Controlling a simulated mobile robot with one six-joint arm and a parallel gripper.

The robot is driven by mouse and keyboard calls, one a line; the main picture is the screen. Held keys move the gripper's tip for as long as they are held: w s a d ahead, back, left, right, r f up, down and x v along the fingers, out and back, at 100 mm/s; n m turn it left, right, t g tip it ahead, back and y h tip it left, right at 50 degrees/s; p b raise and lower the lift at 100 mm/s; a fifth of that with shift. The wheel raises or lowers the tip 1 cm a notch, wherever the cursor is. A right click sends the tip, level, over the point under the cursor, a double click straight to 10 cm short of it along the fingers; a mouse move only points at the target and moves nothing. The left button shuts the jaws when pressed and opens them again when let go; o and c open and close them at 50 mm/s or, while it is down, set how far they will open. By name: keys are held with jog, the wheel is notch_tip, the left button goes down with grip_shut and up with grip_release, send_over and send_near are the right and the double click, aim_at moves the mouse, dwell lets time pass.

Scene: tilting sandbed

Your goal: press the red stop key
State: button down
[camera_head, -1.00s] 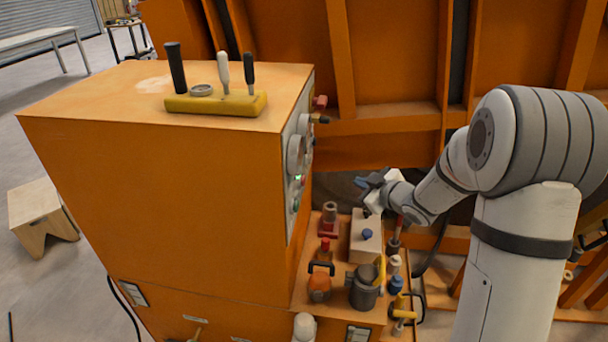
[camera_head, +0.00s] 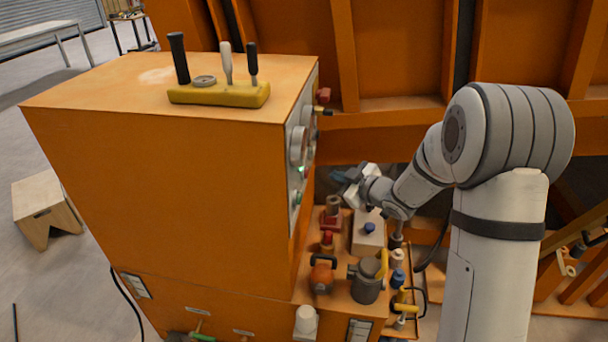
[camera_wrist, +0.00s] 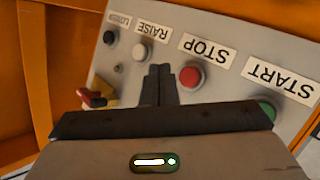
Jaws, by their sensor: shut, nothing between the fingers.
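The red stop key (camera_wrist: 191,76) is a round button on a grey control panel (camera_wrist: 222,85) in the wrist view, below the upside-down label STOP (camera_wrist: 207,50). My gripper (camera_wrist: 160,70) is shut and empty, its fingertips just left of the red key and seemingly apart from it in the picture. The distance to the panel cannot be told. In the head view my gripper (camera_head: 350,184) is near the panel side (camera_head: 299,165) of the orange cabinet (camera_head: 170,190). The red key cannot be made out there.
A green start button (camera_wrist: 266,108) is right of the red key. A white raise button (camera_wrist: 140,52) and a dark button (camera_wrist: 109,37) are to its left, with a red-yellow knob (camera_wrist: 97,96) lower left. A ledge with valves and a jug (camera_head: 366,280) lies below my gripper.

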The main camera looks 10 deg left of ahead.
jog(key=shift+w+a+b, duration=0.1)
jog(key=shift+a+b, duration=0.35)
jog(key=shift+a, duration=1.7)
jog(key=shift+a, duration=0.15)
jog(key=shift+a, duration=0.25)
jog(key=shift+a+b, duration=0.45)
jog(key=shift+a, duration=0.05)
dwell(1.0)
jog(key=shift+d, duration=0.9)
jog(key=shift+d, duration=0.1)
jog(key=shift+d+p, duration=0.55)
jog(key=shift+d, duration=1.85)
